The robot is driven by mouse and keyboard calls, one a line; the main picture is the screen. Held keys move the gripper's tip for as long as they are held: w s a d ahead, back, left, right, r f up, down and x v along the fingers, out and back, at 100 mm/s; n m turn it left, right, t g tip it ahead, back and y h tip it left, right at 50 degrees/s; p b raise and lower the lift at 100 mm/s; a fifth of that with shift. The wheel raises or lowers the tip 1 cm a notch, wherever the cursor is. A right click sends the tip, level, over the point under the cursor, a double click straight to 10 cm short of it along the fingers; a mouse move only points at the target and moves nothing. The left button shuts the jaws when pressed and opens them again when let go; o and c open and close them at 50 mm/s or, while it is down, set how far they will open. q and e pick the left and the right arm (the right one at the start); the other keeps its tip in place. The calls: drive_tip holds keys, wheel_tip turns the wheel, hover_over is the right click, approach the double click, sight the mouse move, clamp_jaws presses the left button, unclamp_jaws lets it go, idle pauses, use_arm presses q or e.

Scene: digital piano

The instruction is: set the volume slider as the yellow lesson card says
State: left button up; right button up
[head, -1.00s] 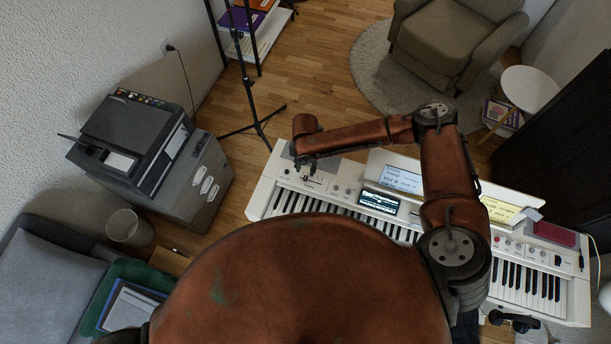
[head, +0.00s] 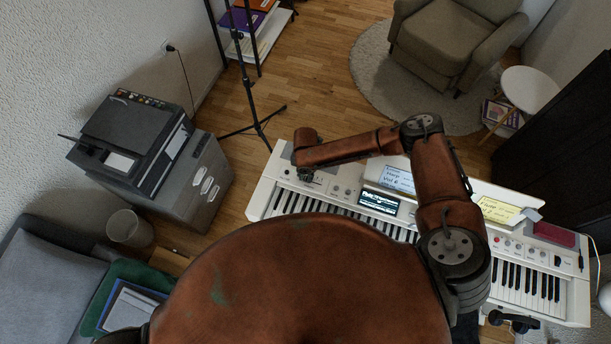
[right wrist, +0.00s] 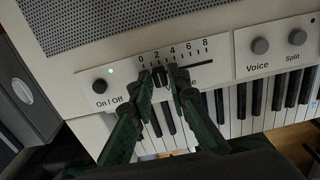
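In the right wrist view the volume slider's dark knob (right wrist: 160,76) stands close to the 2 on a printed scale from 0 to 8. My right gripper (right wrist: 162,73) has its two green fingers apart, one on each side of the knob; I cannot make out firm contact. In the head view my right gripper (head: 305,174) is over the left end of the white digital piano (head: 262,190), mostly hidden by its own wrist. The yellow lesson card (head: 499,210) leans on the music rest, its number too small to read. My left gripper is out of view.
A pale blue card (head: 397,179) also stands on the music rest. A lit screen (head: 379,202) is on the panel.

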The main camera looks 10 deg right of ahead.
clamp_jaws()
idle(0.3)
drive_tip(key=shift+s+d+r+p, duration=0.1)
drive_tip(key=shift+p, duration=0.35)
drive_tip(key=shift+o, duration=2.2)
unclamp_jaws()
